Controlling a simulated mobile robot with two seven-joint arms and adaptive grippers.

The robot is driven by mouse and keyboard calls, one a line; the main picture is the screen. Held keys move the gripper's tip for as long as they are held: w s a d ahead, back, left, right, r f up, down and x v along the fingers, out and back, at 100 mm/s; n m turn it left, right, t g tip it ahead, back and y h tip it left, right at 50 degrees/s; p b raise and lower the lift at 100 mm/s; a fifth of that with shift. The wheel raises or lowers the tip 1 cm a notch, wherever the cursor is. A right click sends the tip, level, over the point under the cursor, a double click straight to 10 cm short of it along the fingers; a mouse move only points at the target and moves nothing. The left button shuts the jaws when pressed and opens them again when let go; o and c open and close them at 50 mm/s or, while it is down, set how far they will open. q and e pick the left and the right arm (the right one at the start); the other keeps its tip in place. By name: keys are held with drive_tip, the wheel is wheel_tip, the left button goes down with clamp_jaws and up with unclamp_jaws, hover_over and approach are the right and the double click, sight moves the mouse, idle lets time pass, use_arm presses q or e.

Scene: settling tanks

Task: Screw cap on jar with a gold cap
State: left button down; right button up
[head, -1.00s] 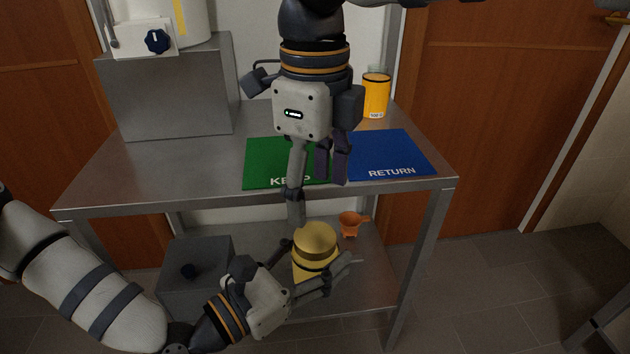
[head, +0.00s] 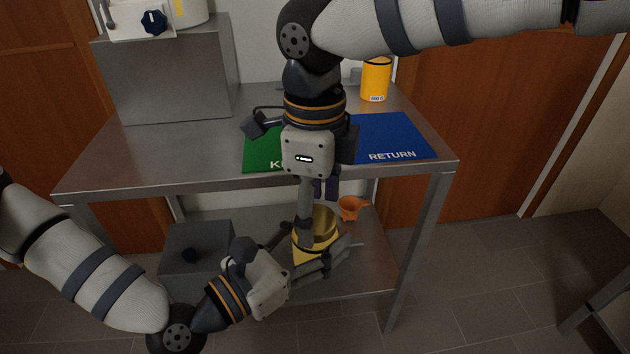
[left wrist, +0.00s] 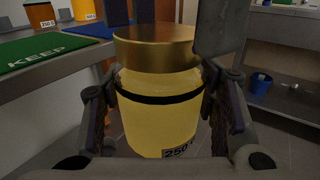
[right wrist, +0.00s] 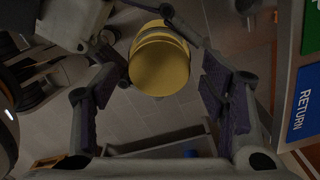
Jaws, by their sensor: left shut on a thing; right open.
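The jar (left wrist: 155,120) is clear with yellow contents, a black band and a "250" label. The gold cap (left wrist: 155,48) sits on its mouth and looks about level; whether it is threaded I cannot tell. My left gripper (head: 324,261) is shut on the jar's sides and holds it upright in front of the table. My right gripper (head: 318,208) points down over the jar, open. In the right wrist view the gold cap (right wrist: 160,70) lies between its spread fingers, with gaps on both sides. My right gripper partly hides the cap in the head view.
On the table are a green KEEP mat (head: 258,155), a blue RETURN mat (head: 395,140), an orange jar (head: 376,82) and a grey block (head: 165,75). An orange cup (head: 352,207) and a dark box (head: 190,235) are on the lower shelf. The table's front edge is close to my right gripper.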

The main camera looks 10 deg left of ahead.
drive_tip(key=shift+f, duration=0.45)
drive_tip(key=shift+c, duration=0.6)
drive_tip(key=c, duration=1.1)
drive_tip(key=o, duration=1.3)
drive_tip(key=shift+o, duration=0.2)
drive_tip(key=shift+r, duration=0.15)
wheel_tip(320, 180, up, 12)
